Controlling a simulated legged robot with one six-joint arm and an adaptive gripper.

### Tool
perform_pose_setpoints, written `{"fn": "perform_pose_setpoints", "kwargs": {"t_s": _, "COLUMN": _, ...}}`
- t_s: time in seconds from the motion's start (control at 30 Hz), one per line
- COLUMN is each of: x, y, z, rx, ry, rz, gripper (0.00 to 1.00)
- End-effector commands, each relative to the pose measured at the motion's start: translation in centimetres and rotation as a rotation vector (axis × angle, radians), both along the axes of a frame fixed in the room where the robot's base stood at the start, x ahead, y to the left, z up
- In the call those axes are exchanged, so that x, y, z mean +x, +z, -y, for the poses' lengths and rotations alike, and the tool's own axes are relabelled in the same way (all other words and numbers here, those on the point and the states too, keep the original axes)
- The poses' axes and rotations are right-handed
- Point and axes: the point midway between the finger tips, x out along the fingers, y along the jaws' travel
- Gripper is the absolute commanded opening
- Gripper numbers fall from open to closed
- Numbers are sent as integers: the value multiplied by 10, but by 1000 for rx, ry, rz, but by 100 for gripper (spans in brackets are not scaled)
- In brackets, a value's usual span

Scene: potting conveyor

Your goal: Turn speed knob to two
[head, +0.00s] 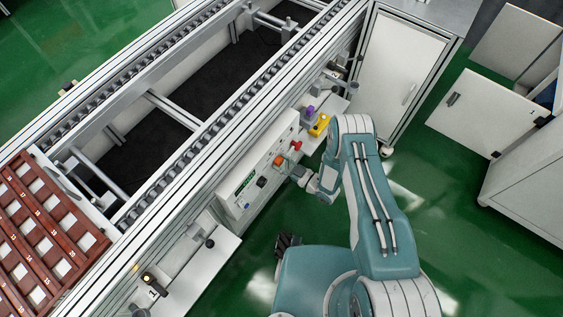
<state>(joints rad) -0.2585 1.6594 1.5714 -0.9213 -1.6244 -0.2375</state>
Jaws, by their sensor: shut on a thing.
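A white control panel (249,172) sits on the side of the conveyor frame, with a green display (245,185), a black control (261,182) and an orange-red control (279,160). My gripper (287,171) reaches the panel from the right, just below the orange-red control. It is shut on what appears to be the speed knob, which the fingers hide. The knob's pointer and scale numbers cannot be read.
A red lever (296,145) is at the panel's upper right. A yellow box (319,125) and a purple item (309,112) sit on a shelf beyond. A brown numbered tray (47,175) lies at left. Green floor (480,240) is open at right.

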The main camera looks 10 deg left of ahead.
Motion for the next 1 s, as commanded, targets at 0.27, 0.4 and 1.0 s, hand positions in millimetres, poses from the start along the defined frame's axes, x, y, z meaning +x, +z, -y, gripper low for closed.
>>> {"fn": "perform_pose_setpoints", "kwargs": {"t_s": 0.27, "x": 1, "y": 1, "z": -1, "rx": 59, "ry": 1, "rz": -137, "gripper": 6}}
{"fn": "perform_pose_setpoints", "kwargs": {"t_s": 0.4, "x": 2, "y": 1, "z": -1, "rx": 103, "ry": 1, "rz": -244, "gripper": 6}}
{"fn": "perform_pose_setpoints", "kwargs": {"t_s": 1.0, "x": 4, "y": 1, "z": 0, "rx": 264, "ry": -1, "rz": -629, "gripper": 6}}
